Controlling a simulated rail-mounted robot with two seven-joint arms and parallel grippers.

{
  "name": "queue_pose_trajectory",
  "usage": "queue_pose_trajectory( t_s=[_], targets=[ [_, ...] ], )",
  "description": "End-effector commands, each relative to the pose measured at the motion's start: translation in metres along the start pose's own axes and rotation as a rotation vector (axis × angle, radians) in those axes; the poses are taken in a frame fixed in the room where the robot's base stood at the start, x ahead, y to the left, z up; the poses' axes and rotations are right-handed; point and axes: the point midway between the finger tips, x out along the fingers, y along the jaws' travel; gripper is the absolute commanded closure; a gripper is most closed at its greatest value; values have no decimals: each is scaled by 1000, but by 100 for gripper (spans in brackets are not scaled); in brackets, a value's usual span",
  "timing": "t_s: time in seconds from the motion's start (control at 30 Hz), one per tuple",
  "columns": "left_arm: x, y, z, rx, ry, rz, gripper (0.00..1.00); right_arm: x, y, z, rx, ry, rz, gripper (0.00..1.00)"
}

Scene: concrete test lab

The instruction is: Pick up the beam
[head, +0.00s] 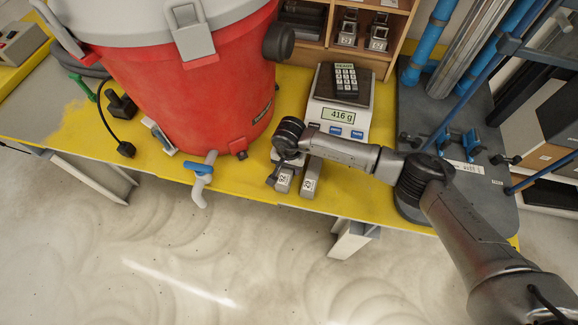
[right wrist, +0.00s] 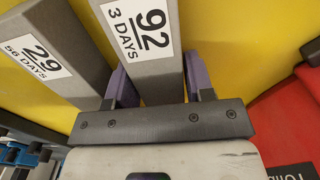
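Two grey beams lie side by side at the front edge of the yellow table. In the right wrist view one beam (right wrist: 148,75) is labelled "92, 3 DAYS" and the other beam (right wrist: 62,60) "29, 56 DAYS". Both also show in the head view, one on the left (head: 284,181) and one on the right (head: 310,184). My right gripper (right wrist: 160,78) has its purple-padded fingers on either side of the 92 beam. The fingers look very near its sides; I cannot tell whether they press on it. The palm hides the beam's near end. My left gripper is not in view.
A red bucket (head: 190,95) with a tap (head: 201,175) stands left of the beams. A scale (head: 345,118) reading 416 g stands behind them, carrying a keypad device (head: 346,79). A dark stand with blue bars (head: 455,140) is at the right. Open floor (head: 190,270) lies in front.

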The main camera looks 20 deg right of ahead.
Motion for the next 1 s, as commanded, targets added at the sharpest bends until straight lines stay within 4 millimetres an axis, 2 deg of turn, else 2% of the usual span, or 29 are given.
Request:
queue_pose_trajectory(
  t_s=[0.07,0.5,0.8,1.0],
  targets=[
    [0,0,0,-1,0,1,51,0,0,0,0,0,0,59],
    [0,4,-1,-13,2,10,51,0,0,0,0,0,0,100],
    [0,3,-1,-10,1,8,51,-4,-1,-1,0,2,-2,100],
    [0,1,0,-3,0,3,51,-19,0,-1,-1,3,-2,100]
  ],
)
